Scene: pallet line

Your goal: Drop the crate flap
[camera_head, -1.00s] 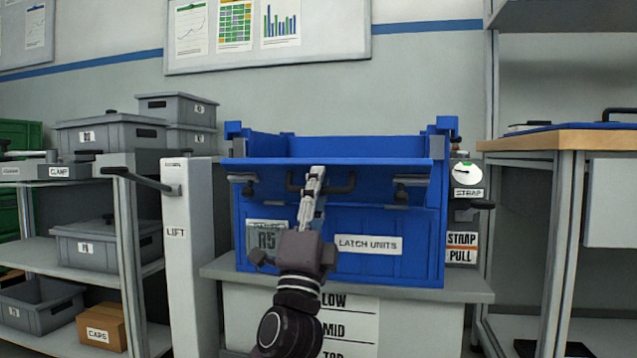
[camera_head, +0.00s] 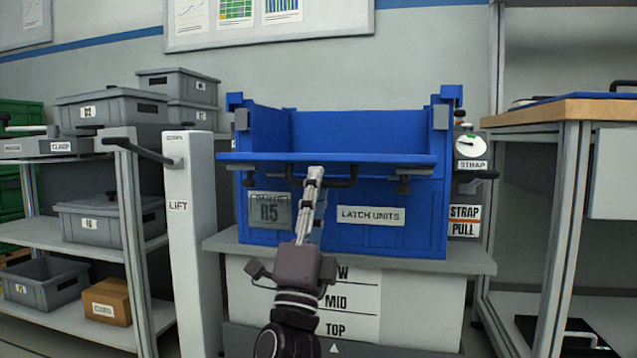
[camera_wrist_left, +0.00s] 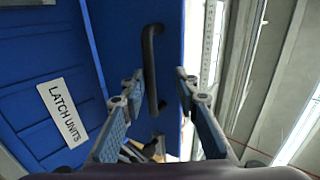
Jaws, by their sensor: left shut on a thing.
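The blue crate (camera_head: 350,222) stands on a grey platform and bears a "LATCH UNITS" label. Its front flap (camera_head: 400,160) is tilted outward, seen almost edge-on, and the crate's inside shows above it. A dark bar handle (camera_head: 343,180) is on the flap; it also shows in the left wrist view (camera_wrist_left: 149,62). My left gripper (camera_head: 315,176) is shut on this handle, with its fingers on either side of the bar in the left wrist view. My right gripper is not in view.
A white lift post (camera_head: 190,240) with a lever stands left of the crate. A strap gauge (camera_head: 468,146) and strap handle are at its right. Shelves with grey bins (camera_head: 110,110) are at left, a wood-topped bench (camera_head: 570,112) at right.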

